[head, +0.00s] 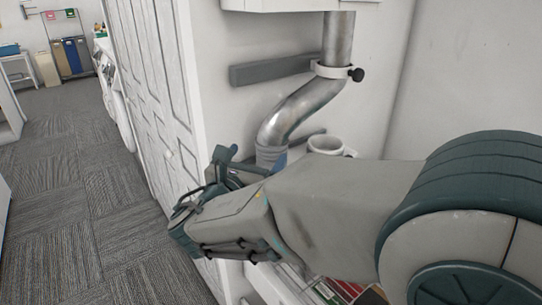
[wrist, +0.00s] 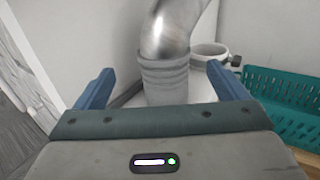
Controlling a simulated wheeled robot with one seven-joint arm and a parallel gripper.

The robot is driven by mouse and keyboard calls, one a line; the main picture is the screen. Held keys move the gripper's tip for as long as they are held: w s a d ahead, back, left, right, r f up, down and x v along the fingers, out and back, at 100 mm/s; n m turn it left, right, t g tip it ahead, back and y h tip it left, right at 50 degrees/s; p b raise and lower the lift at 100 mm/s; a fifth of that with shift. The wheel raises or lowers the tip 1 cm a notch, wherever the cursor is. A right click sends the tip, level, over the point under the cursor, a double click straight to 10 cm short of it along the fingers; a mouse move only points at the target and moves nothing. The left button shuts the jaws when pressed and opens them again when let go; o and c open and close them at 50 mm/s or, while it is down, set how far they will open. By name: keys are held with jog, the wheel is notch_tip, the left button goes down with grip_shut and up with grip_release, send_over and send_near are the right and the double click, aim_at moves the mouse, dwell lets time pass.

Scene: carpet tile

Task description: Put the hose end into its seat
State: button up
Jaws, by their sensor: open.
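The hose is a bent silver metal pipe (head: 298,106) with a ribbed grey end (head: 270,155). It hangs from the upper wall, held near its top by a white clamp with a black knob. In the wrist view the ribbed hose end (wrist: 165,82) lies between the two blue fingers of my gripper (wrist: 166,88), which is open with gaps on both sides. A white ring-shaped seat (head: 326,144) is to the right of the hose end; it also shows in the wrist view (wrist: 208,50). My gripper and forearm hide the lower part of the hose end in the head view.
A teal basket (wrist: 290,100) stands right of the seat. A white panelled door (head: 155,75) is close on the left. A grey rail (head: 270,70) is on the wall behind the pipe. Carpet floor (head: 80,200) at left is clear.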

aim_at(272, 139)
jog(key=x, duration=0.9)
jog(key=shift+d+f, duration=0.2)
jog(key=shift+d, duration=0.05)
jog(key=shift+c, duration=0.3)
jog(key=c, duration=1.1)
jog(key=shift+r, duration=0.1)
